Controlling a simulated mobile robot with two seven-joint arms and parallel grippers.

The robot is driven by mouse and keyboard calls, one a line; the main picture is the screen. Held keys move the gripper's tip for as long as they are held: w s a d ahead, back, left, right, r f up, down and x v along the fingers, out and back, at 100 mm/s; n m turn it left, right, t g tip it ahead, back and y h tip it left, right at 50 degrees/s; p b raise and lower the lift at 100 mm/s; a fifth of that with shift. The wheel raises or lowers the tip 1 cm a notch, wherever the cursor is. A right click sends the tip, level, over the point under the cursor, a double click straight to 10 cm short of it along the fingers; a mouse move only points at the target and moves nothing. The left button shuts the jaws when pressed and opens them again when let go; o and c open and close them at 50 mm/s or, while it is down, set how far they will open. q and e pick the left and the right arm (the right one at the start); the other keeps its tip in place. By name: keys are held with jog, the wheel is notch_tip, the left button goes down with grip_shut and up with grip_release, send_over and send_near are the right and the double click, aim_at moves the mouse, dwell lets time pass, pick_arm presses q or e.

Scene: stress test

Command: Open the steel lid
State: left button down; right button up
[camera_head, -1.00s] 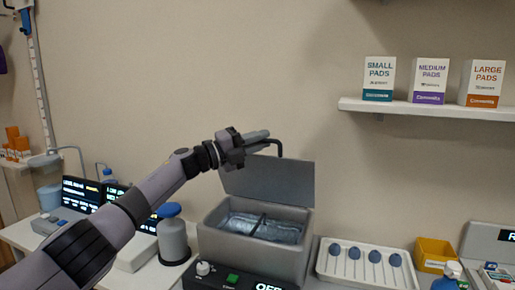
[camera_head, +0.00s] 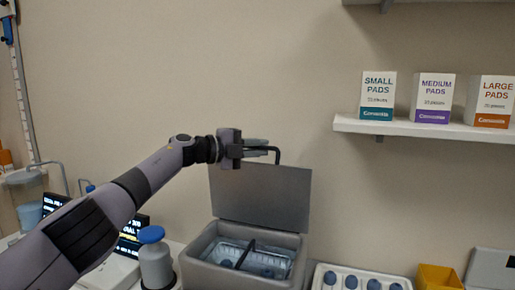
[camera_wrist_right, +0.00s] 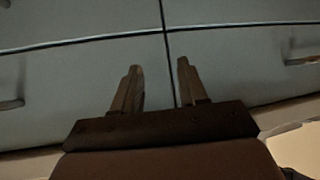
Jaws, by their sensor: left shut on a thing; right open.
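The steel lid (camera_head: 262,198) stands raised, near upright, at the back of a grey box (camera_head: 212,240) in the head view. A dark bent handle (camera_head: 277,153) sticks up at the lid's top edge. My left gripper (camera_head: 254,150) is shut on this handle. Inside the open box are clear wrapped contents (camera_head: 262,262) with a dark divider (camera_head: 245,254). My right gripper (camera_wrist_right: 159,88) shows only in the right wrist view. It is open and empty, in front of grey cabinet doors (camera_wrist_right: 90,75).
A white tray with blue round-topped items (camera_head: 350,283) and a yellow bin (camera_head: 438,277) stand right of the box. A shelf (camera_head: 420,129) with pad boxes hangs at upper right.

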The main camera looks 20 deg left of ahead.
pick_arm(q)
jog(key=c, duration=1.2)
grip_release()
jog(key=shift+b+v, duration=0.8)
jog(key=shift+v, duration=0.2)
jog(key=shift+b+v, duration=0.75)
jog(key=shift+v, duration=1.85)
